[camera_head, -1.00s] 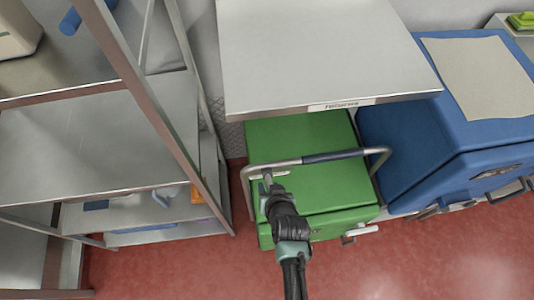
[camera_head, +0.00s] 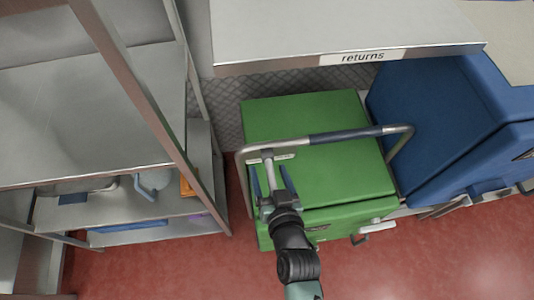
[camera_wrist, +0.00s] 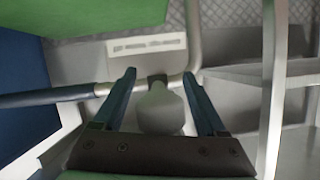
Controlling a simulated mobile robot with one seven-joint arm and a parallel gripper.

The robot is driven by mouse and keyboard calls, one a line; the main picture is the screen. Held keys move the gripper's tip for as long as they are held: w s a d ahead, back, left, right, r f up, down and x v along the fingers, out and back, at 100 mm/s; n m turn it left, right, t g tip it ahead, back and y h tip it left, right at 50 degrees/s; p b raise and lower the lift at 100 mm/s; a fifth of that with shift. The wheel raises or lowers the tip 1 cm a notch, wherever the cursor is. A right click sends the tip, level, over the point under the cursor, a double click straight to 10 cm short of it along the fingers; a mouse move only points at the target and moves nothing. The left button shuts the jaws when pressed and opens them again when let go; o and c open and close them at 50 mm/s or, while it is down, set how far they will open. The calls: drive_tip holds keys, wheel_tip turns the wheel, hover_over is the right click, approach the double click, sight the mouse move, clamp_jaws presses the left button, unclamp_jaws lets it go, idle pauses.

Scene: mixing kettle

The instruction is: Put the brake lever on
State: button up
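The brake lever (camera_head: 268,160) is a short grey bar at the left end of the green cart's (camera_head: 347,178) top, beside a pale slotted plate (camera_head: 291,156). In the wrist view its rounded pale knob (camera_wrist: 160,108) points toward the camera. My gripper (camera_head: 271,178) is over the cart with its two dark blue fingers apart. In the wrist view the fingers of my gripper (camera_wrist: 160,88) stand on either side of the knob, with a gap visible on both sides. Whether the fingertips reach fully down around the lever is hard to tell.
The cart's metal push bar (camera_head: 290,142) with a dark blue grip (camera_head: 346,135) arches just beyond the lever. A steel shelf labelled "returns" (camera_head: 362,57) overhangs behind. A blue cart (camera_head: 438,130) stands right; a metal rack (camera_head: 148,120) stands left. Red floor lies in front.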

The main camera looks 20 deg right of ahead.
drive_tip(key=shift+p+v, duration=1.35)
drive_tip(key=shift+v, duration=2.2)
